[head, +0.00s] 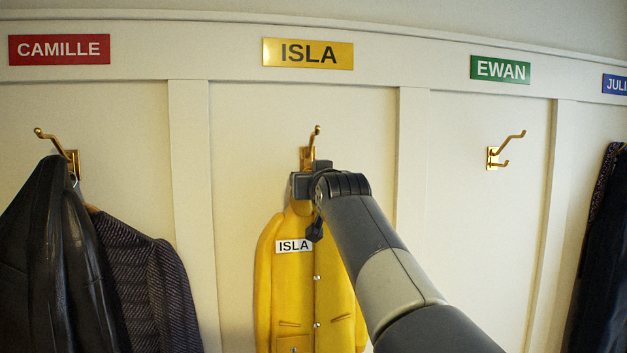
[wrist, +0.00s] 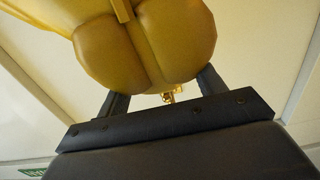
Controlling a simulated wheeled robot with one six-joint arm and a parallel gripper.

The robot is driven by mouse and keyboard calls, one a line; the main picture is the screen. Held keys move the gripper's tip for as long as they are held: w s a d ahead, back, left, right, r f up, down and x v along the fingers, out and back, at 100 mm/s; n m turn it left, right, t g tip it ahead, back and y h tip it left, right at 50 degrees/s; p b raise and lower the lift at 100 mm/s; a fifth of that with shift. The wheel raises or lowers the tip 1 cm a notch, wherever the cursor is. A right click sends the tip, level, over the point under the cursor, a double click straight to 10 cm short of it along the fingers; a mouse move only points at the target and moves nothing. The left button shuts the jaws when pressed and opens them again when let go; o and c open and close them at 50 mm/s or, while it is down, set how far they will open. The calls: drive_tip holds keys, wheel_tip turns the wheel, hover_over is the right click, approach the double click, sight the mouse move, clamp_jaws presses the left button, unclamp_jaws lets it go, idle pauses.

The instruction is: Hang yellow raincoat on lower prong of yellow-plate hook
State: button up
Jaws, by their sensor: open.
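The yellow raincoat (head: 290,285), with a white ISLA label, hangs upright under the yellow ISLA plate (head: 308,54). The brass hook (head: 309,150) below that plate shows its upper prong, which is bare. My gripper and wrist hide the lower prong and the coat's top, so I cannot see the loop's contact with it. My gripper (head: 305,185) is at the collar, just below the hook. In the wrist view its open fingers (wrist: 163,88) stand either side of the coat's yellow top (wrist: 150,45), with a bit of brass hook (wrist: 171,94) between them.
A dark leather jacket (head: 50,260) and a patterned jacket (head: 150,280) hang at the left hook (head: 70,155). The EWAN hook (head: 500,152) under the green plate (head: 500,69) is empty. Dark clothing (head: 597,250) hangs at the far right. Raised wall strips separate the bays.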

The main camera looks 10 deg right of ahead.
drive_tip(key=s+b, duration=0.4)
drive_tip(key=s, duration=0.6)
drive_tip(key=shift+s+b, duration=0.3)
drive_tip(key=shift+s, duration=0.1)
drive_tip(key=shift+w, duration=0.1)
drive_tip(key=w+p, duration=0.4)
drive_tip(key=w, duration=0.6)
drive_tip(key=shift+w+r+p, duration=0.1)
drive_tip(key=shift+w+p, duration=0.15)
drive_tip(key=shift+p, duration=0.15)
drive_tip(key=shift+r, duration=0.2)
drive_tip(key=shift+s+r, duration=0.2)
drive_tip(key=shift+s, duration=0.15)
drive_tip(key=shift+w, duration=0.1)
drive_tip(key=shift+f, duration=0.1)
